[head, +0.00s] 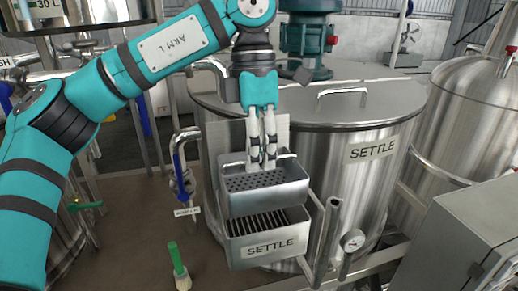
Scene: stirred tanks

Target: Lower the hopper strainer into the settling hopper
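The hopper strainer (283,194) is a silver open-topped box with a perforated floor. The settling hopper (266,250) is a steel box labelled SETTLE, fixed to the front of the large tank, with dark bars across its opening. The strainer is above the hopper's mouth, level or nearly so, and covers its back part. I cannot tell whether their rims touch. My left gripper (262,163) points down with its pale fingers close together at the strainer's handle, and looks shut on it. The fingertips partly overlap the strainer's back wall. My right gripper is not in view.
The SETTLE tank (350,190) with its lid handle stands right behind the hopper. A green-handled brush (178,262) is below left. A grey cabinet (470,235) stands at right.

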